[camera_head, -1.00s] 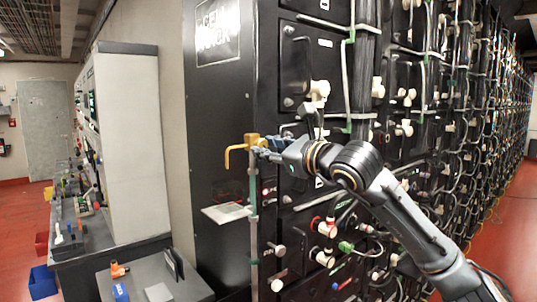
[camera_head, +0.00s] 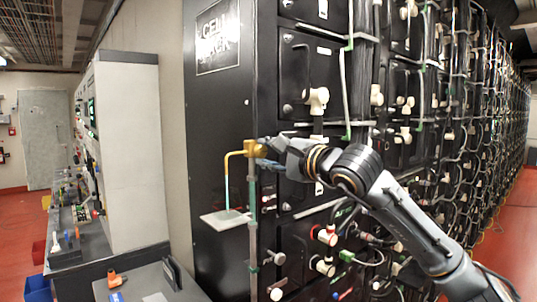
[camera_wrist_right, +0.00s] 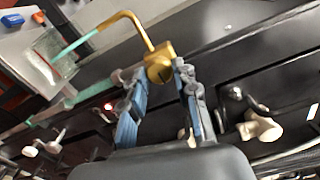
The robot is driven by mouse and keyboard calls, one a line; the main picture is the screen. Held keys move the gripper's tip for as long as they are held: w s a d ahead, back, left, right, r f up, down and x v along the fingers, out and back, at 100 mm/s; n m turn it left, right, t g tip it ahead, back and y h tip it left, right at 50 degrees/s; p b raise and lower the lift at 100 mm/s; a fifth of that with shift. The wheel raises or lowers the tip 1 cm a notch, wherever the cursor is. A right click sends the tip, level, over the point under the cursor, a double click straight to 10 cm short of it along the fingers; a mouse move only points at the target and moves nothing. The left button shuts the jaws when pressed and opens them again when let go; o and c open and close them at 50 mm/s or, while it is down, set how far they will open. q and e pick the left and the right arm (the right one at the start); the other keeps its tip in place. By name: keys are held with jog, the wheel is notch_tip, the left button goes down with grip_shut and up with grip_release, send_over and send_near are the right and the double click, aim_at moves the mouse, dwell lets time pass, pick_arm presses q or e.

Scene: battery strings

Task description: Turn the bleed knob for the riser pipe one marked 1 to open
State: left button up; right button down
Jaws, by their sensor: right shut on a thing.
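A brass bleed fitting with a bent spout (camera_head: 236,155) sits at the top of a thin riser pipe (camera_head: 253,215) on the near corner of the black rack. It also shows in the wrist view (camera_wrist_right: 128,18). My right gripper (camera_head: 266,149) is shut on the brass bleed knob (camera_wrist_right: 160,72), its blue-padded fingers on either side of it. A pale cyan stream (camera_head: 227,187) runs down from the spout tip. In the wrist view the stream (camera_wrist_right: 78,45) reaches a clear container (camera_wrist_right: 50,62). No number is readable on the pipe. My left gripper is out of view.
A small white shelf (camera_head: 222,220) juts from the rack below the spout. White valve handles (camera_head: 318,98) and cables crowd the rack front beside my right arm. A grey table (camera_head: 135,284) with small items stands at lower left. Red floor is open on the right.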

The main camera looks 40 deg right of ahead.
jog(key=n, duration=0.4)
jog(key=shift+n, duration=0.3)
jog(key=n+p, duration=0.1)
jog(key=n, duration=0.3)
jog(key=shift+n, duration=0.3)
jog(key=n+p, duration=0.1)
jog(key=n, duration=0.3)
jog(key=shift+a+n, duration=0.1)
jog(key=shift+n, duration=0.2)
jog(key=shift+n+p, duration=0.6)
jog(key=shift+n, duration=1.3)
jog(key=shift+f, duration=0.15)
jog(key=c, duration=1.1)
grip_release()
jog(key=shift+o, duration=0.4)
jog(key=shift+r, duration=0.2)
